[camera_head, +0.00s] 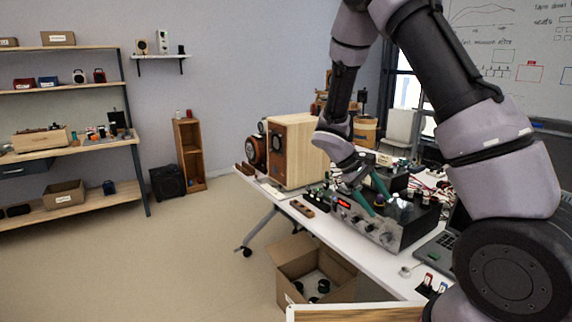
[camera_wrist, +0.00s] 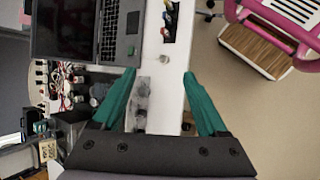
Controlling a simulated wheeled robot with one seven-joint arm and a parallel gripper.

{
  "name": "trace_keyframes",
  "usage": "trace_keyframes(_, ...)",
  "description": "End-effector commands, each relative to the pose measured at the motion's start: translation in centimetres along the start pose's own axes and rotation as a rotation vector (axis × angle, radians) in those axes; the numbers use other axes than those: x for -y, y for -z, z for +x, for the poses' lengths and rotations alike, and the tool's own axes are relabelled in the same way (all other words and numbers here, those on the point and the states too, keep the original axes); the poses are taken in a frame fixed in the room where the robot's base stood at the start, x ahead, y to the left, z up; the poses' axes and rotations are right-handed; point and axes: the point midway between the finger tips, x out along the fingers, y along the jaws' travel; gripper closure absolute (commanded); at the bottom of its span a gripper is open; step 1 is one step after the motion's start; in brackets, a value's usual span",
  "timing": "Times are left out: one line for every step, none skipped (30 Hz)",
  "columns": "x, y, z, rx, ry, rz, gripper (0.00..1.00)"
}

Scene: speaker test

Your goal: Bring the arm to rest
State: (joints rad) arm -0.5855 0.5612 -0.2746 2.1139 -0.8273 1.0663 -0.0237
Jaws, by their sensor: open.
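My arm reaches in from the right in the head view and bends down over the white table (camera_head: 375,262). My gripper (camera_head: 367,196) has green fingers and hangs close above the grey amplifier with a red display (camera_head: 385,232). In the wrist view my gripper (camera_wrist: 158,82) is open, its fingers apart with nothing held between them. Below the fingers are the white tabletop (camera_wrist: 168,65) and part of a grey device (camera_wrist: 142,100). Whether a fingertip touches the amplifier cannot be told.
A wooden speaker (camera_head: 297,150) stands on the table left of my gripper. A laptop (camera_head: 440,250) lies at the right. An open cardboard box (camera_head: 342,285) stands on the floor by the table. Shelves (camera_head: 75,145) line the left wall. The floor between is clear.

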Motion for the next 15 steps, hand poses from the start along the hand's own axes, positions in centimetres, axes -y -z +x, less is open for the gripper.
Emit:
trace_keyframes(-0.8, -1.2, -1.4, -0.034, 0.057, 0.057, 0.24)
trace_keyframes(-1.1, -1.8, -2.1, -0.053, 0.089, 0.088, 0.24)
trace_keyframes(-1.6, -2.7, -3.0, -0.076, 0.132, 0.129, 0.24)
trace_keyframes(-1.8, -3.4, -3.8, -0.095, 0.163, 0.160, 0.24)
trace_keyframes(-2.1, -4.0, -4.5, -0.115, 0.194, 0.191, 0.24)
trace_keyframes(-2.5, -5.0, -5.4, -0.140, 0.234, 0.230, 0.24)
trace_keyframes(-2.8, -5.7, -6.2, -0.161, 0.263, 0.261, 0.24)
trace_keyframes(-3.1, -6.4, -6.9, -0.182, 0.291, 0.290, 0.24)
trace_keyframes(-3.4, -7.3, -7.8, -0.209, 0.329, 0.329, 0.24)
trace_keyframes(-3.7, -8.1, -8.5, -0.230, 0.356, 0.359, 0.24)
trace_keyframes(-4.0, -8.8, -9.2, -0.252, 0.383, 0.388, 0.24)
trace_keyframes(-4.2, -9.8, -10.0, -0.281, 0.417, 0.426, 0.24)
trace_keyframes(-4.5, -10.6, -10.7, -0.304, 0.442, 0.455, 0.24)
trace_keyframes(-4.7, -11.4, -11.3, -0.327, 0.466, 0.482, 0.24)
trace_keyframes(-4.9, -12.4, -12.2, -0.358, 0.498, 0.520, 0.24)
